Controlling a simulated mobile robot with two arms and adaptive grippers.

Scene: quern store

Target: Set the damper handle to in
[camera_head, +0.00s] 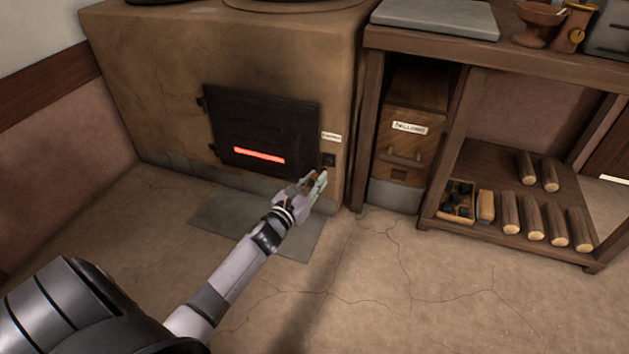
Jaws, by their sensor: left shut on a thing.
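The damper handle (319,172) is on the front of the clay stove, to the right of the black fire door. Only a small reddish-brown part of it shows, by my gripper's fingers. A dark plate (329,160) is set in the stove front just above it, under a small white label (331,136). My left gripper (318,183) is at the handle and shut on it. The fingers hide most of the handle, so I cannot tell how far in or out it stands. My right gripper is not in view.
The stove (180,80) has a black fire door (265,125) with a glowing slot. A grey plate (225,222) lies on the floor before it. The front floor is clear.

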